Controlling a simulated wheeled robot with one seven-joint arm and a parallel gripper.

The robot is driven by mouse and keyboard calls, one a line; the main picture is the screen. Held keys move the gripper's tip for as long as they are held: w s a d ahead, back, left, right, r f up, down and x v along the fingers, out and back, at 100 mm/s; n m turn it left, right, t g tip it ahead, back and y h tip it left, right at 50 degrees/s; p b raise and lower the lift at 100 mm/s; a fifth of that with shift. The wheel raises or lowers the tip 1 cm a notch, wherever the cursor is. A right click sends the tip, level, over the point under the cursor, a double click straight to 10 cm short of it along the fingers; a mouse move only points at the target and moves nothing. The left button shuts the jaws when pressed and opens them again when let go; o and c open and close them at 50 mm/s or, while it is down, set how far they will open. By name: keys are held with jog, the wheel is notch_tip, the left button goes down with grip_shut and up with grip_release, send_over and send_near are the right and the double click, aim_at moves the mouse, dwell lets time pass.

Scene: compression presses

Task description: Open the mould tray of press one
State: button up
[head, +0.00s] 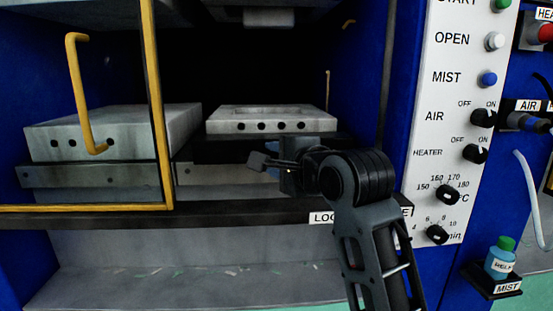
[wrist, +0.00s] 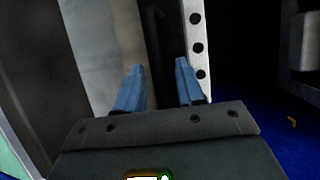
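A pale grey block with a shallow recess in its top and several round holes in its front face, likely the mould tray (head: 270,126), sits in the middle of the press. In the wrist view its holed face (wrist: 197,45) is a pale strip just right of the fingers. My gripper (head: 262,163) is in front of the block and below its front face. In the wrist view my gripper (wrist: 160,66) has its two blue-grey fingers apart, with nothing held between them. Whether a finger touches the block cannot be told. No press number is readable.
A yellow guard frame (head: 156,100) with a yellow handle (head: 80,90) stands at the left, before another holed block (head: 120,128). A dark ledge (head: 250,212) runs below; my arm partly hides its label. A control panel (head: 440,120) and bottle (head: 499,260) are right.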

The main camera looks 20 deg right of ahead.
grip_shut()
jog(key=shift+f, duration=0.1)
dwell(0.4)
